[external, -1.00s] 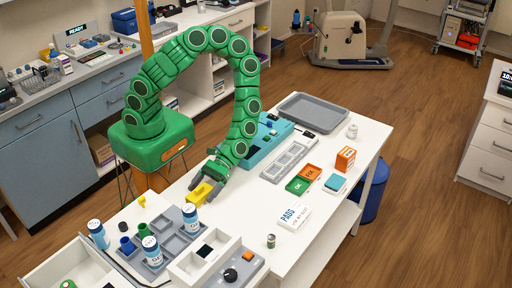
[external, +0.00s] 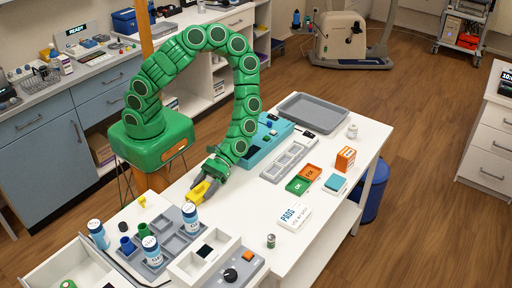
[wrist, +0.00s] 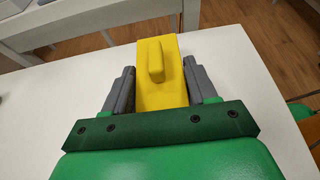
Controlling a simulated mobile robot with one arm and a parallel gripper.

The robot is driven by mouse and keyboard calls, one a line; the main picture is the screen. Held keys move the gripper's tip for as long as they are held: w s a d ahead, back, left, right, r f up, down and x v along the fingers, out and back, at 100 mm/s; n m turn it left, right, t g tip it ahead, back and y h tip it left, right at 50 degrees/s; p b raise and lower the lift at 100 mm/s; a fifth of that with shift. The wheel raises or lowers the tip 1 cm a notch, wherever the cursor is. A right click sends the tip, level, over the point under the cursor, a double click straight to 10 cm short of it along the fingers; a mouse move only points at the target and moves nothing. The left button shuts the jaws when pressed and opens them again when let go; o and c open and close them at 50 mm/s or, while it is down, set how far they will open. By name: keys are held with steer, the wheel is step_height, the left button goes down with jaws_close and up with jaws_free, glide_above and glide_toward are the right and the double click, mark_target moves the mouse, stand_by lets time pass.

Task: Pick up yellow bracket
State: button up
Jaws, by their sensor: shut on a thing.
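The yellow bracket (external: 200,190) is at the left part of the white table in the external view. In the wrist view the yellow bracket (wrist: 160,75) is a flat yellow block with a raised rounded rib on top. My gripper (external: 207,183) is at the bracket, at the end of the green arm. In the wrist view its two grey fingers (wrist: 158,90) are on the left and right sides of the bracket, shut on it. I cannot tell whether the bracket is touching the table. Its near end is hidden by the green gripper body.
A grey compartment tray (external: 172,250) with blue-and-white bottles stands in front of the bracket. A white divided box (external: 228,242) is beside it. A turquoise case (external: 262,148) and a grey slotted tray (external: 285,163) lie behind. The table centre is clear.

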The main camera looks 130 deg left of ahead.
step_height(320, 180, up, 17)
stand_by(0.8)
